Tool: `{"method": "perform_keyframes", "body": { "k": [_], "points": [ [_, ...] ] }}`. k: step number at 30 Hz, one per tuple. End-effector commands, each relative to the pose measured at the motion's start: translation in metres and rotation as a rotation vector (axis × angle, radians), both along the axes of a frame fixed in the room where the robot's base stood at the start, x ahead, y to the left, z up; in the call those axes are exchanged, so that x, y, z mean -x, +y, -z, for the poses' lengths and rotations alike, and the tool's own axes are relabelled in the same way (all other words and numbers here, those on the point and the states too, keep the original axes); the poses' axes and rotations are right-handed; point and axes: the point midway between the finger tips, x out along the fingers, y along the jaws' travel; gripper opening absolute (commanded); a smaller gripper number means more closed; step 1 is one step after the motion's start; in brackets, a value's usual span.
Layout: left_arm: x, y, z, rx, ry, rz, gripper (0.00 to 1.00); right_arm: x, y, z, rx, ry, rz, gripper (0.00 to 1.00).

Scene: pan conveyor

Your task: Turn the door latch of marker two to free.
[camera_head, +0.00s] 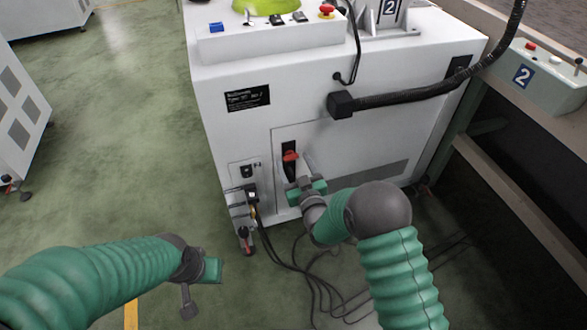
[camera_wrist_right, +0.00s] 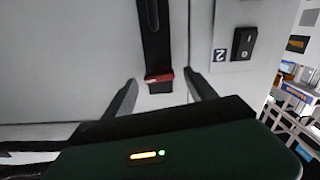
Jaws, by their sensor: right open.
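The door latch is a red handle (camera_head: 290,155) on a black upright plate (camera_head: 289,168) on the white cabinet's front. In the right wrist view the red latch (camera_wrist_right: 159,78) sits between and just beyond my open fingertips, on its dark strip (camera_wrist_right: 155,30). My right gripper (camera_head: 297,172) is close in front of the latch, open and empty; its fingers (camera_wrist_right: 160,92) stand on both sides. I cannot tell whether they touch the latch. My left gripper (camera_head: 200,285) is low at the left, away from the cabinet; its jaws are not clear.
A number 2 sign (camera_head: 391,6) stands on the cabinet (camera_head: 232,125). A black switch (camera_wrist_right: 243,42) with a 2 label is beside the latch. Cables (camera_head: 290,265) hang and lie on the floor below. A thick black hose (camera_head: 420,95) crosses at right.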

Motion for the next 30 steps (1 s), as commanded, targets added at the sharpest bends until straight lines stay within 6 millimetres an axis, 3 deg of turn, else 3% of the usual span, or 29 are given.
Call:
{"method": "perform_keyframes", "body": {
  "k": [9, 23, 30],
  "points": [
    [0.000, 0.000, 0.002, 0.000, 0.000, 0.000, 0.00, -0.005, 0.002, -0.001, 0.000, 0.000, 0.000, 0.65],
    [0.000, 0.000, 0.002, 0.000, 0.000, 0.000, 0.00, -0.005, 0.002, -0.001, 0.000, 0.000, -0.001, 0.05],
    [0.000, 0.000, -0.015, 0.000, -0.001, 0.000, 0.00, -0.005, 0.000, -0.003, -0.138, 0.046, 0.001, 0.03]
  ]
}}
